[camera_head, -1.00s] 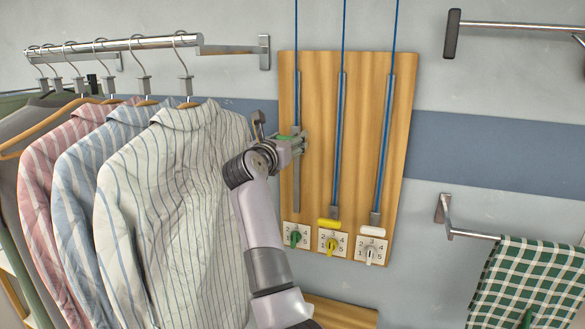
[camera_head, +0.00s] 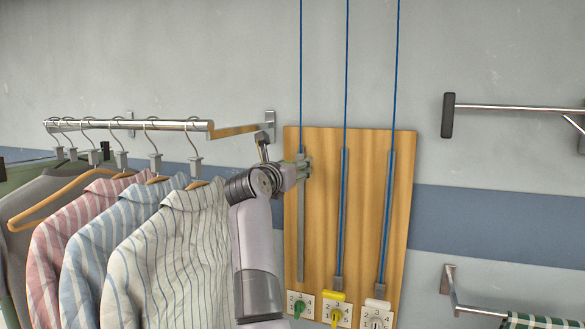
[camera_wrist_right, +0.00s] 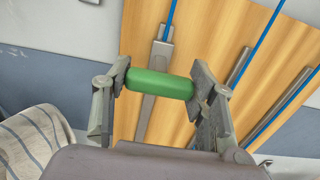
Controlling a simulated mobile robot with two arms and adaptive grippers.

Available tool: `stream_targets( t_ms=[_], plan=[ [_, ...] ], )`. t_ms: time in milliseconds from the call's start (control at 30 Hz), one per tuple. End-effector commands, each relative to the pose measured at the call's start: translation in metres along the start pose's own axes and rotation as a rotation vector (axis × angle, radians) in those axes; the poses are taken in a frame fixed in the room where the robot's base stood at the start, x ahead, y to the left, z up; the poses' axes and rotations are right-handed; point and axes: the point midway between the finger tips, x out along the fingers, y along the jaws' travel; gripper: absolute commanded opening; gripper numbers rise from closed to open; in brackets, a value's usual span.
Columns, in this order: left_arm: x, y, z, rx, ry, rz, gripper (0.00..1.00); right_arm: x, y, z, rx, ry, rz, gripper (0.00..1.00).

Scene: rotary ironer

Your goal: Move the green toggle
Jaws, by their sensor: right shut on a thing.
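The green toggle (camera_wrist_right: 159,84) is a short green bar on a grey slider in the right wrist view. It lies crosswise between the two fingers of my right gripper (camera_wrist_right: 161,86), which is shut on its ends. In the head view my right gripper (camera_head: 302,168) is near the top of the left grey track (camera_head: 301,235) on the wooden board (camera_head: 324,210), and it mostly hides the toggle. A blue cord (camera_head: 300,70) runs up from there. My left gripper is not in view.
The yellow toggle (camera_head: 335,295) and white toggle (camera_head: 377,303) sit low on their tracks. Numbered dials line the board's bottom. Striped shirts (camera_head: 165,250) hang close left of my arm under a metal rail (camera_head: 170,126). A wall bar (camera_head: 510,107) is at right.

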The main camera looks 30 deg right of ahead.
Motion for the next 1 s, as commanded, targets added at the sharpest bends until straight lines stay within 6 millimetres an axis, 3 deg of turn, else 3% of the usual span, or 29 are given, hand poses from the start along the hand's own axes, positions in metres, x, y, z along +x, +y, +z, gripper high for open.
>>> stream_targets(
  t_ms=[33,67,100,367,667,767,1000],
  plan=[
    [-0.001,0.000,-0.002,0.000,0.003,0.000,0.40,-0.001,-0.001,0.010,0.004,-0.019,0.002,0.02],
    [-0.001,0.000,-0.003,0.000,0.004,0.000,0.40,-0.002,-0.001,0.010,0.004,-0.020,0.002,0.53],
    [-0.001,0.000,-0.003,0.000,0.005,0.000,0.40,-0.002,-0.001,0.010,0.004,-0.020,0.002,0.56],
    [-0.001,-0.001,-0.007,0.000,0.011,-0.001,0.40,-0.001,0.000,0.006,0.003,-0.012,0.002,0.73],
    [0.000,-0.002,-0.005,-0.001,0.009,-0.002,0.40,-0.001,0.000,0.005,0.003,-0.009,0.002,0.73],
    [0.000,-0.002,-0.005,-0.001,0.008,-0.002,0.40,-0.001,0.000,0.012,0.004,-0.009,0.001,0.73],
    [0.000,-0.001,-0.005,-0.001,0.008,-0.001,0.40,-0.001,0.000,0.056,0.007,-0.010,0.003,0.73]
  ],
)
